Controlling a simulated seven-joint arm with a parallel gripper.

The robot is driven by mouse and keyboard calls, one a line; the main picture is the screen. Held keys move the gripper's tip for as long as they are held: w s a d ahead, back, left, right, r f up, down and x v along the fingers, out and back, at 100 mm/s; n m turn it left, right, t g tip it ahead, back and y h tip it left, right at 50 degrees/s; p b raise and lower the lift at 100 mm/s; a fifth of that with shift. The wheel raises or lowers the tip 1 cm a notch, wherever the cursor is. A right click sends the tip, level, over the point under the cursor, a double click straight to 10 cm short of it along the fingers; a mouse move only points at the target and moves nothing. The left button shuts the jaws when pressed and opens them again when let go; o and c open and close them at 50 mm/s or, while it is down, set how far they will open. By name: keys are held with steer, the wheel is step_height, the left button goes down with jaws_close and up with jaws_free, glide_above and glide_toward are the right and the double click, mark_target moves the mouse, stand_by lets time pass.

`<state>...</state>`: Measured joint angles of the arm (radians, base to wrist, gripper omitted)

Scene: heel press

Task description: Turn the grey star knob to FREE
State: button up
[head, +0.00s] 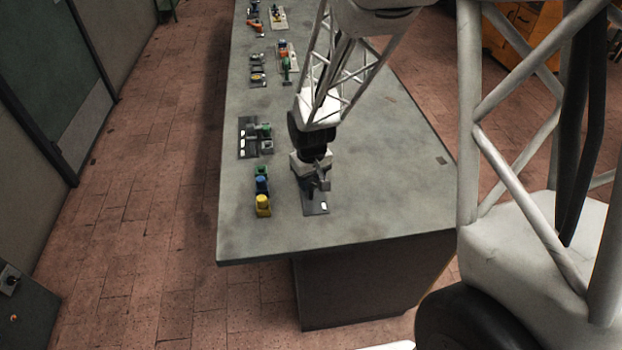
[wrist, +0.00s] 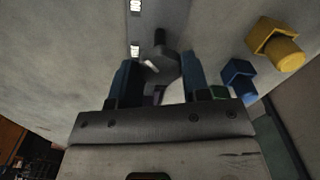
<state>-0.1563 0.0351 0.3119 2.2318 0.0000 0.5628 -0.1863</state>
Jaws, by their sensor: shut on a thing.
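The grey star knob (wrist: 163,66) shows in the wrist view between the two blue fingers of my gripper (wrist: 158,80). It has a dark stub at its far side and a white mark on it. My gripper is shut on the knob. The knob sits on a dark grey plate (wrist: 165,17) with small white labels (wrist: 135,49) along one edge; the lettering is too small to read. In the head view my gripper (head: 316,188) points down over the plate (head: 315,208), near the table's front end, and hides most of the knob.
Another dark plate with green and grey fittings (head: 262,131) lies farther back. The table's right side is clear.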

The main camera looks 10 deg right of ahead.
steer(key=shift+n, duration=0.4)
steer(key=n, duration=0.7)
steer(key=shift+n, duration=0.4)
steer(key=n, duration=0.4)
steer(key=shift+n, duration=0.3)
steer(key=n, duration=0.4)
steer(key=shift+n, duration=0.3)
steer(key=o, duration=1.3)
steer(key=shift+r, duration=0.1)
